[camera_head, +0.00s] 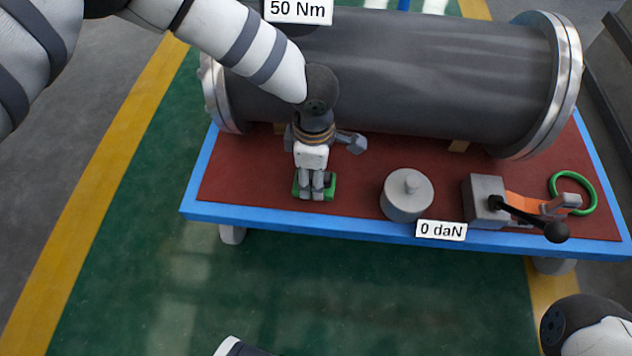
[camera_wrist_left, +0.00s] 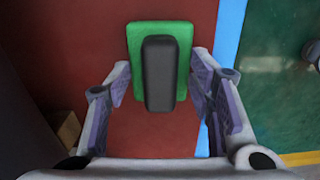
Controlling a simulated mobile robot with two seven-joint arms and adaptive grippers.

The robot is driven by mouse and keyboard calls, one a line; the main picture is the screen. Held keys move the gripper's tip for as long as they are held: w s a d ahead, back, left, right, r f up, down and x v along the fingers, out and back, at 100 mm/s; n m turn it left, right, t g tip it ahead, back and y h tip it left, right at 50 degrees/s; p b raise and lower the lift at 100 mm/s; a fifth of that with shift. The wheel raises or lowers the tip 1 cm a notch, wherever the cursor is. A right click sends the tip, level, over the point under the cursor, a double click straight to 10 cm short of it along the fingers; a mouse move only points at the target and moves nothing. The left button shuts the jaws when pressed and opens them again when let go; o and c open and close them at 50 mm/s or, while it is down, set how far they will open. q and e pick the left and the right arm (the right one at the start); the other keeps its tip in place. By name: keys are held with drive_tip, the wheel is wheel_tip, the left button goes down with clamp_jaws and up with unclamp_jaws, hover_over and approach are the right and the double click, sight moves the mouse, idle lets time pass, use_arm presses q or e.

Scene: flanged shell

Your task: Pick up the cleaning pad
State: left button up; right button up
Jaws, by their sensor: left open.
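The cleaning pad is a green block with a black handle on top. In the left wrist view the pad (camera_wrist_left: 181,33) lies on the dark red table top, its black handle (camera_wrist_left: 159,75) pointing along the picture's height. My left gripper (camera_wrist_left: 158,80) is open, with one finger on each side of the pad and handle; I see no firm grip. In the head view the left gripper (camera_head: 315,186) points down over the pad (camera_head: 331,187), hiding most of it; only green edges show. My right gripper is not in view.
A large dark flanged shell (camera_head: 420,75) lies along the back of the blue-edged table (camera_head: 330,228). Right of the pad stand a grey knobbed cylinder (camera_head: 405,198), a grey block with an orange lever tool (camera_head: 487,200) and a green ring (camera_head: 590,196).

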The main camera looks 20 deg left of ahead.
use_arm(q)
drive_tip(key=shift+r, duration=0.1)
drive_tip(key=shift+c, duration=0.5)
clamp_jaws()
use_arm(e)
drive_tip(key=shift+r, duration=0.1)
use_arm(q)
drive_tip(key=shift+r, duration=0.4)
wheel_tip(320, 180, up, 3)
drive_tip(key=shift+p, duration=0.85)
drive_tip(key=s+d+r+p, duration=0.4)
drive_tip(key=s+r+p, duration=0.3)
drive_tip(key=s, duration=0.6)
wheel_tip(320, 180, up, 2)
drive_tip(key=shift+s+r, duration=0.1)
drive_tip(key=shift+s, duration=0.2)
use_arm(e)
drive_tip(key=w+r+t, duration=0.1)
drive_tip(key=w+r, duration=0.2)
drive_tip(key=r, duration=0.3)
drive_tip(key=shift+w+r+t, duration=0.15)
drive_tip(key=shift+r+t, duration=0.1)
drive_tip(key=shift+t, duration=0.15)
